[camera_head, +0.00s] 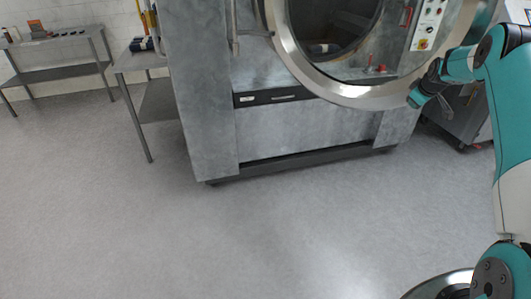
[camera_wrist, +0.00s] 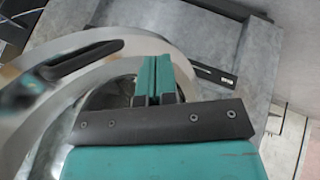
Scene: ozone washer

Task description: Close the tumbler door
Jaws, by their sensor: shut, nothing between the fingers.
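The tumbler door (camera_head: 335,92) is a round metal ring with a glass middle. It stands open in front of the grey tumbler (camera_head: 200,90), and the dark drum opening (camera_head: 325,22) shows through its glass. My gripper (camera_head: 414,99) is at the lower right edge of the door's ring, with its fingers shut and empty. In the wrist view the teal fingers (camera_wrist: 157,80) are together in front of the ring (camera_wrist: 185,35). A dark handle (camera_wrist: 85,60) lies on the ring to their left. I cannot tell whether the fingertips touch the ring.
A control panel (camera_head: 428,25) shows at the upper right, behind the door. A metal table (camera_head: 130,60) stands left of the tumbler, and another bench (camera_head: 55,38) is farther left. A grey cabinet (camera_head: 470,115) is behind my arm. The floor (camera_head: 230,235) in front is clear.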

